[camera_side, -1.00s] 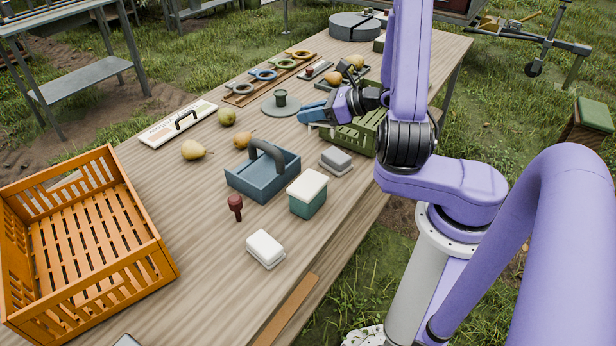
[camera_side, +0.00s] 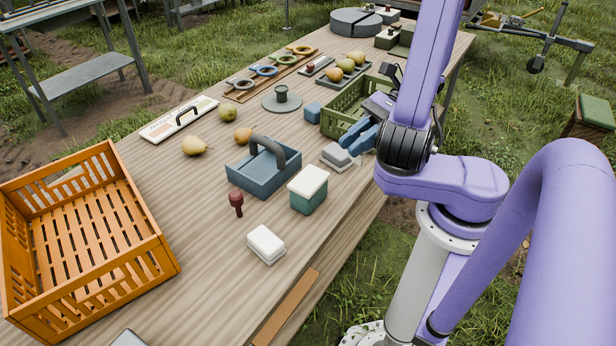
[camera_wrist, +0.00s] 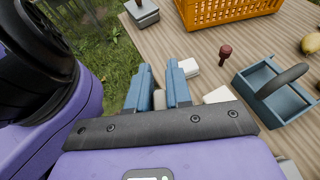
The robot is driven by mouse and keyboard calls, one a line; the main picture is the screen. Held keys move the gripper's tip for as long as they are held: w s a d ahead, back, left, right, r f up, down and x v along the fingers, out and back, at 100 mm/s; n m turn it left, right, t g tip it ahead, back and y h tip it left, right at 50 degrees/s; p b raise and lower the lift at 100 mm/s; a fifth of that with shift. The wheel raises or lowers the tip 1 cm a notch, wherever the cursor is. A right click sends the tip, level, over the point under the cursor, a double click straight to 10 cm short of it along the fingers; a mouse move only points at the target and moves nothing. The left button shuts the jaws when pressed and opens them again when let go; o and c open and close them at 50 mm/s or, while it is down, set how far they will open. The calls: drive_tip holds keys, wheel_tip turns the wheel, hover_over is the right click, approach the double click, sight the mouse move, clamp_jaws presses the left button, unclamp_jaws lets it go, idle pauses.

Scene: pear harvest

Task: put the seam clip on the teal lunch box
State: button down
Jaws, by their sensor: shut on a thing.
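The teal lunch box (camera_side: 308,199) stands on the table with a white lid, right of the blue caddy. In the wrist view its pale lid (camera_wrist: 218,95) shows partly, beyond the right finger. My gripper (camera_side: 352,142) has blue fingers pointing down-left, above and beside the grey lidded box and near the green crate. In the wrist view my gripper (camera_wrist: 160,85) is shut on a small pale beige piece (camera_wrist: 159,100), which I take to be the seam clip. Most of the piece is hidden by the fingers and gripper body.
The grey box (camera_side: 338,156) lies below the fingers. The green crate (camera_side: 332,123) is behind them. The blue caddy (camera_side: 255,178) with its raised handle, a dark red stamp (camera_side: 236,203) and a white box (camera_side: 266,245) stand around the lunch box. An orange crate (camera_side: 150,250) is at left.

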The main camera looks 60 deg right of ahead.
drive_tip(key=w+f, duration=0.3)
drive_tip(key=w, duration=0.1)
drive_tip(key=w+f, duration=0.3)
drive_tip(key=w, duration=0.2)
drive_tip(key=w+f, duration=0.3)
drive_tip(key=w, duration=0.1)
drive_tip(key=shift+w+a+f, duration=0.2)
drive_tip(key=shift+a+f, duration=0.05)
drive_tip(key=shift+f, duration=0.1)
drive_tip(key=shift+w+f, duration=0.15)
drive_tip(key=shift+f, duration=1.55)
drive_tip(key=c, duration=1)
unclamp_jaws()
drive_tip(key=shift+f, duration=0.1)
drive_tip(key=shift+c, duration=0.2)
